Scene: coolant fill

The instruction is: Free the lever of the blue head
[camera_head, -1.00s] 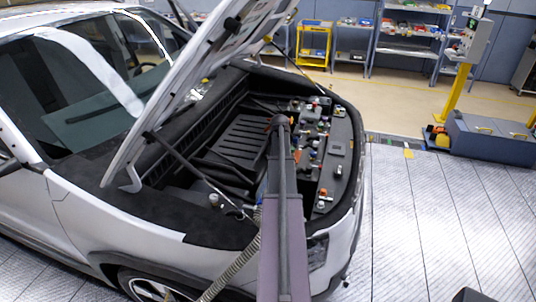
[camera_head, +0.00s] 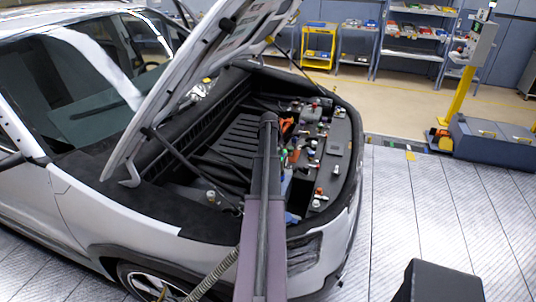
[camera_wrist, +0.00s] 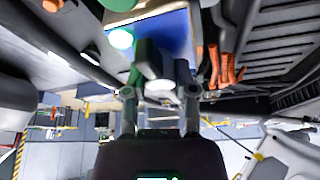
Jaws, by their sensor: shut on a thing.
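In the wrist view a blue head (camera_wrist: 178,30) with pale edges fills the top middle, and a green light glows at its left. A dark lever (camera_wrist: 152,62) with a pale rounded end comes down from the head. My gripper (camera_wrist: 160,92) has its two fingers on either side of this lever and is shut on it. The exact contact is hard to see. In the head view my arm covers the gripper, and only a bit of blue (camera_head: 287,182) shows beside the arm in the engine bay.
Orange hoses (camera_wrist: 226,68) lie close right of the head. The raised hood (camera_head: 195,85) and its struts stand left of my arm. A dark panel (camera_head: 318,160) with several small caps and fittings is at the right of the bay.

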